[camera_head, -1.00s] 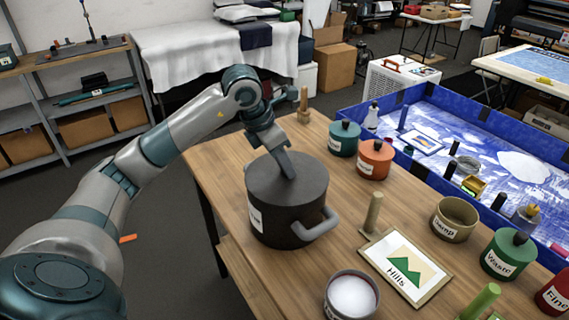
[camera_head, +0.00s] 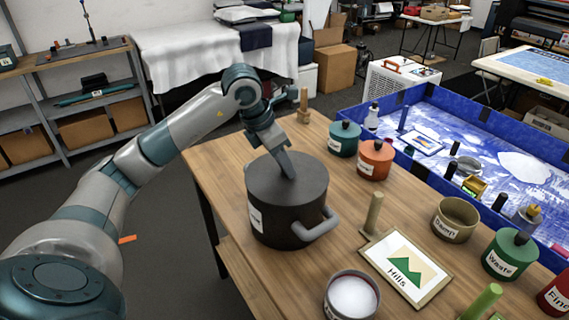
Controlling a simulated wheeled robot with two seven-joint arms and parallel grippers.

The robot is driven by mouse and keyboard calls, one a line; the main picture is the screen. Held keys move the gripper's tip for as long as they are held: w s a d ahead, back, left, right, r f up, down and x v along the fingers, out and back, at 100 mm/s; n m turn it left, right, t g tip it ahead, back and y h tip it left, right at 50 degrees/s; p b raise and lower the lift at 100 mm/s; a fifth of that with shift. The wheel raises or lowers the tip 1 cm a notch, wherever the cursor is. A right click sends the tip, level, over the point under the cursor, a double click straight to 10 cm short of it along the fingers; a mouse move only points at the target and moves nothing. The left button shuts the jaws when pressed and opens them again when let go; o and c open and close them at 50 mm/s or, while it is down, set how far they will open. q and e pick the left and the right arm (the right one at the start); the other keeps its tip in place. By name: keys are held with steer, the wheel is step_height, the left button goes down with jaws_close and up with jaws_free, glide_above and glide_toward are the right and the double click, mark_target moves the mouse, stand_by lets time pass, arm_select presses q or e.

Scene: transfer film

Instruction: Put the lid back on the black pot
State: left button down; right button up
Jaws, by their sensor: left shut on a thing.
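The black pot (camera_head: 283,222) stands upright on the wooden table, with a white label on its left side and a grey handle (camera_head: 316,228) at its front right. A dark lid (camera_head: 305,176) lies on top of the pot and looks level with the rim. My left gripper (camera_head: 289,174) reaches down from the upper left and is shut at the middle of the lid. The lid's knob is hidden by the fingers. My right gripper is not in view.
Teal (camera_head: 344,138) and orange (camera_head: 376,159) lidded pots stand behind the black pot. A "Hills" picture card (camera_head: 404,270), a white-filled bowl (camera_head: 351,297), an open "Damp" pot (camera_head: 455,219) and a green "Waste" pot (camera_head: 508,256) are to the right. A blue-walled tray (camera_head: 430,180) lies beyond.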

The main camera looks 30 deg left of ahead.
arm_select(q)
steer(key=c, duration=1)
jaws_free()
steer(key=shift+r, duration=0.1)
steer(key=shift+r+p, duration=1.85)
steer(key=shift+r, duration=1.5)
jaws_close()
steer(key=shift+f+b, duration=1.85)
steer(key=shift+f, duration=0.15)
